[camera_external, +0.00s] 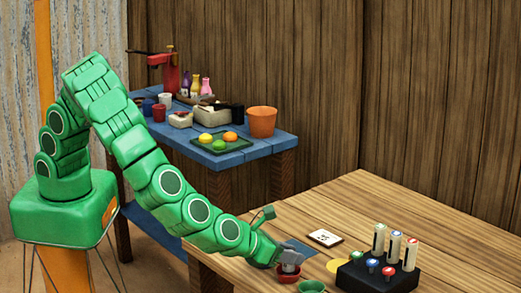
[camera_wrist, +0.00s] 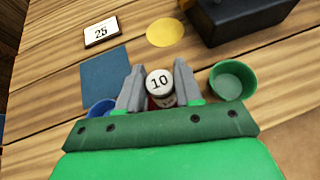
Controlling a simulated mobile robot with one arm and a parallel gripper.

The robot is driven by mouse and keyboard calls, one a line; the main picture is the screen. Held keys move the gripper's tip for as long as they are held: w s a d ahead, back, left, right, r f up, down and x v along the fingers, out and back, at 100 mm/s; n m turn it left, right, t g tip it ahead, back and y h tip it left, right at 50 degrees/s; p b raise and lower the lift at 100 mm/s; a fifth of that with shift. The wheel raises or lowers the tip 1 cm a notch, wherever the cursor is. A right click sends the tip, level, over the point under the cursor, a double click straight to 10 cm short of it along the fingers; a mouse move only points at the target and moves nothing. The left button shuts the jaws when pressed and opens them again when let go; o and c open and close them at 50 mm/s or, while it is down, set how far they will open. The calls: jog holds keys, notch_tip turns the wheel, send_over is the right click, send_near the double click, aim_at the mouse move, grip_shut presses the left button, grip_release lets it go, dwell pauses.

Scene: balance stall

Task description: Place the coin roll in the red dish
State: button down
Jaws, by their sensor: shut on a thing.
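The coin roll (camera_wrist: 160,84), a pale cylinder with "10" on its end, stands between the fingers of my gripper (camera_wrist: 160,76) in the wrist view. My gripper is shut on it. The red dish (camera_external: 288,275) shows below my gripper (camera_external: 289,263) in the external view, at the near part of the wooden table. In the wrist view only a bit of red shows behind the roll; the fingers and roll hide the rest. The roll is over or in the red dish; I cannot tell whether it touches the bottom.
A green dish (camera_wrist: 232,80) is close on the right and a blue dish (camera_wrist: 101,107) on the left. A blue mat (camera_wrist: 106,78), a "25" card (camera_wrist: 101,33), a yellow disc (camera_wrist: 167,32) and a black holder (camera_external: 377,277) with several tubes lie beyond.

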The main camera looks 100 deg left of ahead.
jog(key=shift+f, duration=0.7)
jog(key=shift+f, duration=0.1)
jog(key=c, duration=0.8)
grip_release()
jog(key=shift+o, duration=0.2)
jog(key=shift+s+d+r, duration=0.15)
jog(key=shift+r, duration=0.05)
jog(key=v, duration=1.1)
jog(key=shift+s, duration=0.25)
